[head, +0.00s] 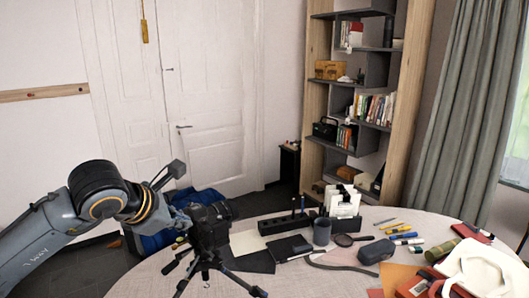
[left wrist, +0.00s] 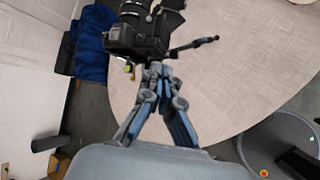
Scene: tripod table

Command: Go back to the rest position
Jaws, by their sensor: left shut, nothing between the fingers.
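A black camera (head: 210,212) sits on a small black tripod (head: 207,262) at the left edge of the round table (head: 330,284). The camera also shows at the top of the left wrist view (left wrist: 138,32), with a dark handle (left wrist: 193,46) sticking out beside it. My left gripper (head: 182,217) reaches in from the left, close beside the camera. Its fingers are together and empty in the left wrist view (left wrist: 160,70), just below the camera in the picture. I cannot tell whether they touch it. My right gripper is not in view.
A black desk organizer (head: 287,223), a dark cup (head: 322,232), a magnifying glass (head: 344,240) and several pens lie on the table. A white item (head: 480,268) is at the right. A bookshelf (head: 316,100) stands at the back.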

